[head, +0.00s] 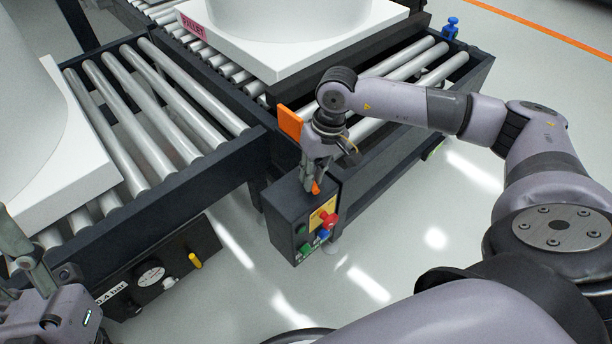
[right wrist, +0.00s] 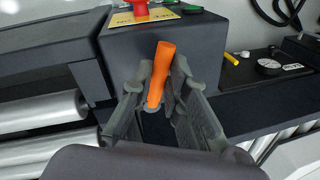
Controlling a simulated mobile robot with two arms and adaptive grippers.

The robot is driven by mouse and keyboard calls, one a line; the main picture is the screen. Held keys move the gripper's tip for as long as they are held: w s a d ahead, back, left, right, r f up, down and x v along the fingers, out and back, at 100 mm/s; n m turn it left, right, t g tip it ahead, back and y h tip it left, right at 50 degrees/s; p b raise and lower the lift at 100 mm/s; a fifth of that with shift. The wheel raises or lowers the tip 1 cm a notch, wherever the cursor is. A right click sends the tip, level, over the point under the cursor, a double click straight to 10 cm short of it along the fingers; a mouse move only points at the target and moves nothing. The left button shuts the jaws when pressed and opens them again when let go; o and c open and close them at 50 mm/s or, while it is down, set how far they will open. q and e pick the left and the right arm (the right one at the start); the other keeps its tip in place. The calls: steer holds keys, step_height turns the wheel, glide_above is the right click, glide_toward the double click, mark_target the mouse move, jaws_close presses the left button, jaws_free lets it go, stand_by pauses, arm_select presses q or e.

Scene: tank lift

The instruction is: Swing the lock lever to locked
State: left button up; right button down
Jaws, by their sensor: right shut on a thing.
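The orange lock lever (right wrist: 160,75) sticks out from the dark control box (right wrist: 165,38) in the right wrist view. Its orange tip (head: 316,188) shows in the head view at the top of the control box (head: 292,222). My right gripper (head: 317,176) reaches down to it, and it also shows in the right wrist view (right wrist: 162,80) with its fingers on both sides of the lever, shut on it.
The box carries a red knob (head: 327,219) and green and blue controls. An orange plate (head: 290,123) stands behind my right gripper. Roller conveyors (head: 150,110) hold white pallets (head: 290,60). A gauge panel (head: 165,262) with a yellow handle hangs lower left.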

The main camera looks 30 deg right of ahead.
stand_by(0.4)
steer(key=c, duration=1.6)
jaws_free()
steer(key=shift+o, duration=0.2)
steer(key=shift+r, duration=0.15)
step_height(320, 180, up, 12)
steer(key=d, duration=0.2)
steer(key=shift+d+f, duration=0.2)
steer(key=shift+s+f, duration=0.1)
steer(key=shift+s, duration=0.05)
